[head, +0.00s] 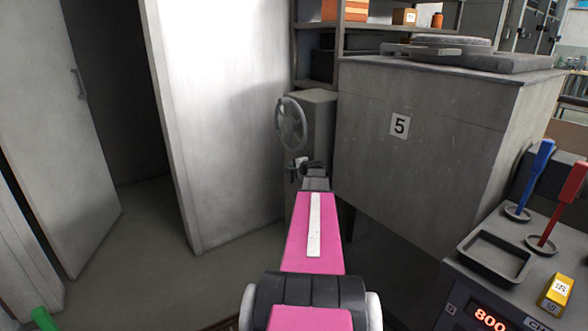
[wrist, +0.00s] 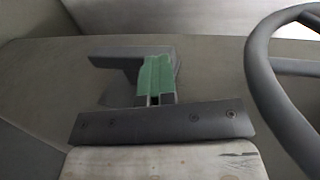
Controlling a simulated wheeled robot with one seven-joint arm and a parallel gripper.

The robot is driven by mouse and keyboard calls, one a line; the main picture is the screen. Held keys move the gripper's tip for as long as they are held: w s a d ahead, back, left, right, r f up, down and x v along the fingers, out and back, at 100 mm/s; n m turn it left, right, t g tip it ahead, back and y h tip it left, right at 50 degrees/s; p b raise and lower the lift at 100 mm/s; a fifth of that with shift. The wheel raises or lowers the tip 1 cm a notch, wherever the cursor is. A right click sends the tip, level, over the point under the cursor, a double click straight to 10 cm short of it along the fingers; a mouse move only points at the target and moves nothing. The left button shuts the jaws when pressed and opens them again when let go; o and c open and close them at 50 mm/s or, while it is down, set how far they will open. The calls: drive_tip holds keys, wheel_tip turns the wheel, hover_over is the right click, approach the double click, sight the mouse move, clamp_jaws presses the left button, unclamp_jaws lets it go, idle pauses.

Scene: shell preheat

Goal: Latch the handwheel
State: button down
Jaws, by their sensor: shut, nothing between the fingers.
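The handwheel (head: 280,124), a grey spoked wheel, is on the side of a grey cabinet at the middle of the head view. Part of its dark rim (wrist: 262,75) curves along the right edge of the wrist view. My gripper (wrist: 156,78) has green fingers, shut together and empty, left of the rim and apart from it in the picture. A dark grey angled piece (wrist: 105,56) shows behind the fingers; whether they touch it is unclear. In the head view my gripper is small, just below the wheel, and partly hidden by my arm.
A large grey box marked 5 (head: 440,150) stands right of the handwheel. A console (head: 470,282) with blue and red levers, a tray and a red display is at the lower right. Pale panels and a dark opening (head: 120,100) are at the left. Bare floor (head: 150,270) lies lower left.

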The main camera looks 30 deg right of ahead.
drive_tip(key=shift+w+r, duration=0.1)
drive_tip(key=shift+w, duration=0.05)
drive_tip(key=shift+w+r, duration=0.3)
drive_tip(key=shift+w, duration=0.35)
drive_tip(key=shift+w+a+r, duration=0.1)
drive_tip(key=shift+w+a, duration=0.05)
drive_tip(key=shift+w, duration=0.8)
drive_tip(key=shift+x, duration=1.5)
drive_tip(key=shift+w, duration=0.1)
approach(290, 163)
drive_tip(key=shift+w+a, duration=0.25)
drive_tip(key=shift+w, duration=0.9)
